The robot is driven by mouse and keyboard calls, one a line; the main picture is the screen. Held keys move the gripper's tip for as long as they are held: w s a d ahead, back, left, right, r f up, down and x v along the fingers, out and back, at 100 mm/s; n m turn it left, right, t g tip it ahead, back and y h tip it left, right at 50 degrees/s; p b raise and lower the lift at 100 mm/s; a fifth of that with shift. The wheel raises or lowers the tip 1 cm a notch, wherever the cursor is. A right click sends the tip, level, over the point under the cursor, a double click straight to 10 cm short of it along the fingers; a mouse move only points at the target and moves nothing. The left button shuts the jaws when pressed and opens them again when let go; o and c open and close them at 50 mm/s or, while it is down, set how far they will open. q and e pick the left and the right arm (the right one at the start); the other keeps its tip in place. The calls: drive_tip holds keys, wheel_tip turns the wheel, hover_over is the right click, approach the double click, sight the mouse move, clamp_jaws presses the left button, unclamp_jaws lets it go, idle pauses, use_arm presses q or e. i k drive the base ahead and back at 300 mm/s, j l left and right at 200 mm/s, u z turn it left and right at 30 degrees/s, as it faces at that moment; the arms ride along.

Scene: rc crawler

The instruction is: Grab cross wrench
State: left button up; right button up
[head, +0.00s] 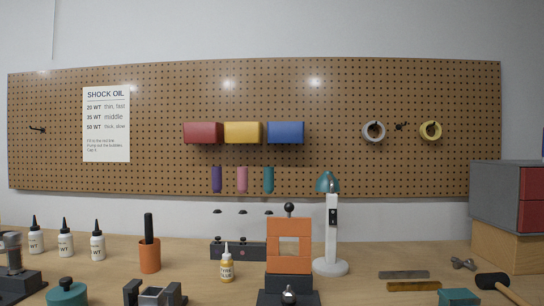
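A small grey metal piece with several knobbed ends (462,263) lies on the bench at the right, and it looks like the cross wrench. It lies in front of the wooden block under the grey and red cabinet, behind the black-headed mallet. Its exact shape is too small to tell for certain. Neither of my grippers shows in the head view.
The mallet (493,282), flat bars (404,275) and a teal block (458,297) lie near it. The lamp (331,240) and orange stand (289,231) rise mid-bench. Bottles (66,243) and an orange cup (150,256) stand left. The pegboard (340,100) is behind.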

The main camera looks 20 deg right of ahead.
sight(457, 264)
drive_tip(key=z, duration=1.75)
